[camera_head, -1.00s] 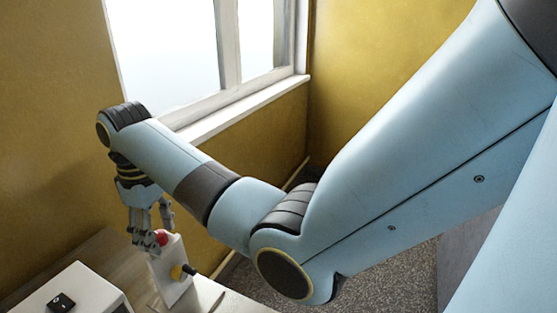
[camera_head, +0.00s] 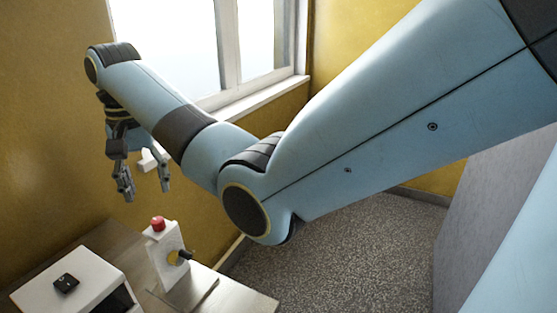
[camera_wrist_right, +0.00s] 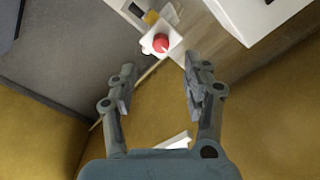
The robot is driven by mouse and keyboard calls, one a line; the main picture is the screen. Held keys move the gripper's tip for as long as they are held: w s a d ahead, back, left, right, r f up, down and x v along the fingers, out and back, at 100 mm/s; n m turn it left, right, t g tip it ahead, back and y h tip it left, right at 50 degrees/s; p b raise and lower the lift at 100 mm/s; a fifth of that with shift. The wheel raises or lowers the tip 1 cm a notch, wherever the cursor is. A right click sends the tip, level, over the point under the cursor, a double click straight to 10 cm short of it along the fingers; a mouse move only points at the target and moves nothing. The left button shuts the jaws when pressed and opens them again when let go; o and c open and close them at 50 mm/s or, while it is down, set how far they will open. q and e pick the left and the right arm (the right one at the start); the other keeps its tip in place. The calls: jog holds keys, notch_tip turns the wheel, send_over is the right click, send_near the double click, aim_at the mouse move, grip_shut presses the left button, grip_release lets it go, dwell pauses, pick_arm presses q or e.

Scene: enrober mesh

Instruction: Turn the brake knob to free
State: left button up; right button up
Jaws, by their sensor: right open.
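A white upright box carries a red knob (camera_head: 158,223) on its top; the box (camera_head: 167,258) also has a yellow-based black part (camera_head: 183,256) on its side. In the right wrist view the red knob (camera_wrist_right: 161,42) shows beyond the fingertips, between their lines. My right gripper (camera_head: 145,192) is open and empty, above and apart from the red knob. In the right wrist view its two fingers (camera_wrist_right: 158,82) are spread wide. I cannot tell which part is the brake knob or read any marking. My left gripper is not in view.
A white box with a black switch (camera_head: 66,284) stands left of the upright box on the wooden table (camera_head: 258,304). A window and its sill (camera_head: 254,98) lie behind my arm. The floor right of the table is clear.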

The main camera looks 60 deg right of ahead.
jog(key=s+d+f+n+t+b, duration=0.1)
jog(key=s+f+n+b, duration=0.1)
jog(key=s+f, duration=0.9)
jog(key=s+d+f+n+t+h+b, duration=0.1)
jog(key=s+f+n, duration=0.3)
jog(key=s+f, duration=0.7)
jog(key=s+b, duration=0.1)
jog(key=s, duration=0.3)
jog(key=shift+s+f+n+t, duration=0.25)
jog(key=shift+f+n+t, duration=0.05)
jog(key=shift+n, duration=0.1)
jog(key=shift+d, duration=0.1)
